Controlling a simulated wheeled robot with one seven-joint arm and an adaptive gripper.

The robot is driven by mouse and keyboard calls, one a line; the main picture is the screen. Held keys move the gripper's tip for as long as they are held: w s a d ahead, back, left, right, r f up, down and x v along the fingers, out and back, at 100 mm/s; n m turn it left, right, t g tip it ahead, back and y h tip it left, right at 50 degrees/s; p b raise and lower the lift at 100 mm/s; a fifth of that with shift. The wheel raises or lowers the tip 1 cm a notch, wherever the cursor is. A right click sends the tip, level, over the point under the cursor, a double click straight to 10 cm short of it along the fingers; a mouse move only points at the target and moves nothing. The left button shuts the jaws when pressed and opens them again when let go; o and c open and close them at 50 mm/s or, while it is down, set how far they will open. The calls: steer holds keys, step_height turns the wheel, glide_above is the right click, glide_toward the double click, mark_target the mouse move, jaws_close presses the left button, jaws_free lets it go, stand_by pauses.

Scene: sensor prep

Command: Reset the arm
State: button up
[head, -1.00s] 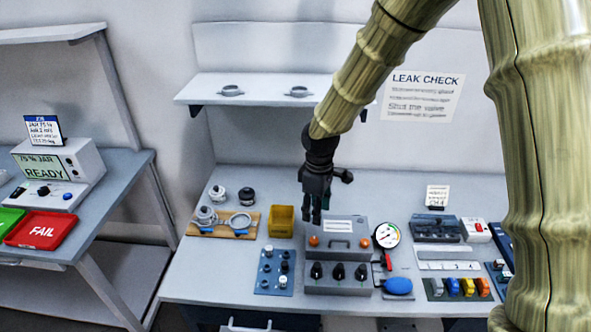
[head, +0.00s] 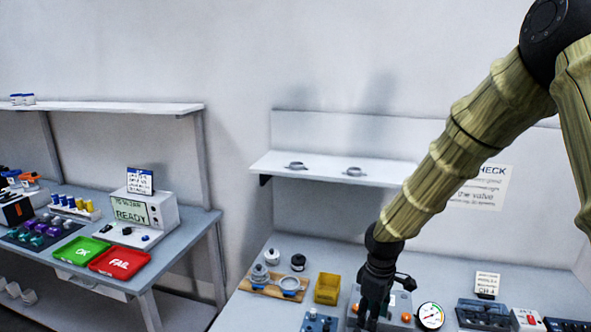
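My arm comes in from the upper right, and my black gripper (head: 372,308) hangs fingers-down in front of the grey control box (head: 402,303) with orange buttons. The gripper covers the left part of that box. The fingers are small and dark, so I cannot tell whether they are open or shut. I see nothing held in them. Whether the fingertips touch the box is not clear.
On the bench are a yellow bin (head: 327,289), a pressure gauge (head: 430,315) and a wooden board (head: 272,291) with fittings. A white shelf (head: 335,172) stands above. The left bench holds a green tray (head: 82,251) and a red tray (head: 120,262).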

steer(key=s+a+f+m+y+b, duration=0.1)
steer(key=s+f+m, duration=0.1)
steer(key=s+f, duration=0.45)
steer(key=s+f+m+b, duration=0.1)
steer(key=s+f, duration=0.2)
steer(key=f, duration=0.6)
steer(key=s+a+f+m+y+b, duration=0.1)
steer(key=s+f+m, duration=0.1)
steer(key=s+f, duration=0.4)
steer(key=s+d+f+m+h+b, duration=0.1)
steer(key=s+d+f+m, duration=0.1)
steer(key=s+f, duration=0.5)
steer(key=s+d+f+m+h+b, duration=0.1)
steer(key=s+d+f+m, duration=0.2)
steer(key=s+f, duration=0.5)
steer(key=s, duration=0.6)
steer(key=shift+d+m, duration=0.15)
steer(key=shift+m, duration=0.25)
steer(key=shift+s, duration=0.1)
